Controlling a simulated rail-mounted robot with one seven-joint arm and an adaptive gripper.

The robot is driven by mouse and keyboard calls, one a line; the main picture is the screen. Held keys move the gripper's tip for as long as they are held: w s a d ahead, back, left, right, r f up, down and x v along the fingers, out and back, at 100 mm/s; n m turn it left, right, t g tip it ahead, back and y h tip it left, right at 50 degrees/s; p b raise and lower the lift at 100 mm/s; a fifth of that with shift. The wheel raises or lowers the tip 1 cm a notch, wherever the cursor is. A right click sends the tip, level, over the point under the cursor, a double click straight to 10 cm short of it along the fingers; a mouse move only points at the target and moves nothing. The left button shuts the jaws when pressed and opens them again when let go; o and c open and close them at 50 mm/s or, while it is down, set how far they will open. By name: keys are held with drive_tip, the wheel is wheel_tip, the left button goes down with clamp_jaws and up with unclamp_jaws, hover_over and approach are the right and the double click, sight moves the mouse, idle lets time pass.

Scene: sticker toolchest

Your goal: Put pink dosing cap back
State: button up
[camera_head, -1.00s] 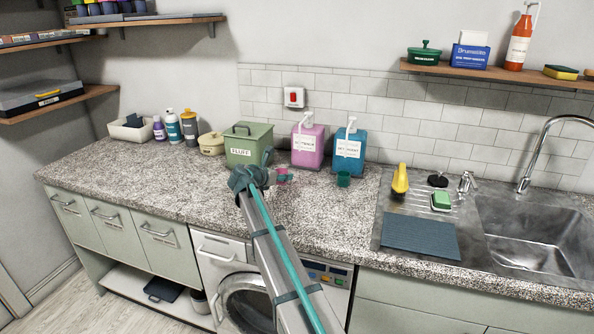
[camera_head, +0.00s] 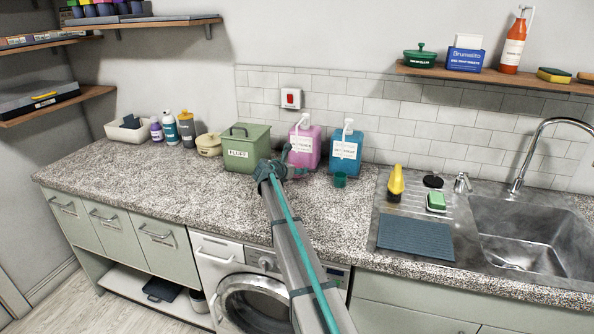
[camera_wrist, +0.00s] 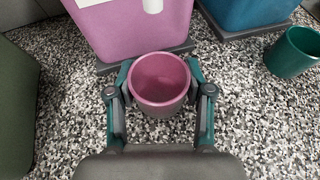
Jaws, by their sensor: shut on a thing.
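The pink dosing cap (camera_wrist: 160,84) is a small open cup. It sits upright between the two fingers of my gripper (camera_wrist: 161,90) in the wrist view, with a finger against each side. My gripper (camera_head: 290,172) is just in front of the pink dispenser (camera_head: 305,147) in the head view, where the arm hides the cap. The pink dispenser stands on a dark base (camera_wrist: 146,61) directly behind the cap in the wrist view. I cannot tell whether the cap touches the base or the counter.
A teal dispenser (camera_head: 346,152) stands to the right with a green cap (camera_head: 340,180) in front of it. A green FLUFF bin (camera_head: 247,148) stands close on the left. The sink (camera_head: 525,235) is at the right.

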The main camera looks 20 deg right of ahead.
drive_tip(key=shift+f, duration=0.4)
drive_tip(key=shift+f, duration=0.1)
drive_tip(key=o, duration=0.8)
drive_tip(key=shift+o, duration=0.2)
drive_tip(key=b+v, duration=0.2)
drive_tip(key=v, duration=1)
